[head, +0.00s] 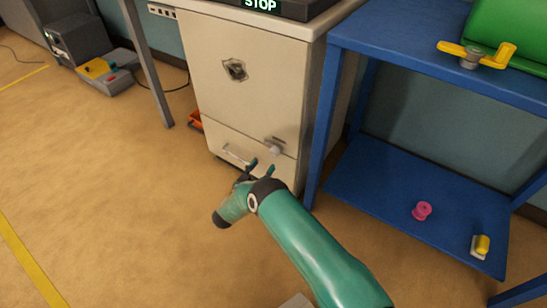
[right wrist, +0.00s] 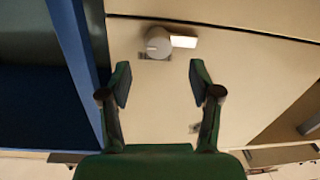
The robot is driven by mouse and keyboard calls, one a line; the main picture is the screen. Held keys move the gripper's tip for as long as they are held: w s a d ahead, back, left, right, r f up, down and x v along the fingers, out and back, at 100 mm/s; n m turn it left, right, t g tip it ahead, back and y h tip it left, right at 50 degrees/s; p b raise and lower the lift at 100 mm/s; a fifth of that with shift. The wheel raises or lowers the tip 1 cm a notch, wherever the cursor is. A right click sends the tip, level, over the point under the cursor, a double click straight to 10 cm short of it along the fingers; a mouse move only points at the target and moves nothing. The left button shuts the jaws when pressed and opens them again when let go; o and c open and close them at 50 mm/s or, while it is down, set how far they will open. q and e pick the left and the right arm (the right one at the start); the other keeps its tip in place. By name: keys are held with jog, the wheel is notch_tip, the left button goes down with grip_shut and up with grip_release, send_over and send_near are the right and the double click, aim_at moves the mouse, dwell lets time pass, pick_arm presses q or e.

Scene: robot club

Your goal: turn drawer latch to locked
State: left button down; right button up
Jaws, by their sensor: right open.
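The drawer latch (head: 275,148) is a small grey knob on the front of the cream cabinet (head: 222,98), near the top right of its bottom drawer (head: 228,144). In the right wrist view the latch (right wrist: 158,44) shows a round grey body with a bright, pale lever pointing right. My right gripper (head: 259,168) is open and empty, just in front of and below the latch in the head view. In the right wrist view its fingertips (right wrist: 160,82) are apart, with the latch beyond them and touching neither. My left gripper is not in view.
A pale drawer handle (head: 237,155) is left of the latch. A blue shelf unit (head: 325,120) stands close on the right, holding a pink spool (head: 422,210) and a yellow item (head: 482,245). The floor (head: 110,180) to the left is mostly clear.

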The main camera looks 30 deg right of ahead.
aim_at(272, 154)
jog(key=b+x, duration=0.1)
jog(key=x, duration=0.5)
jog(key=shift+w+d+b, duration=0.15)
jog(key=shift+d+b, duration=0.25)
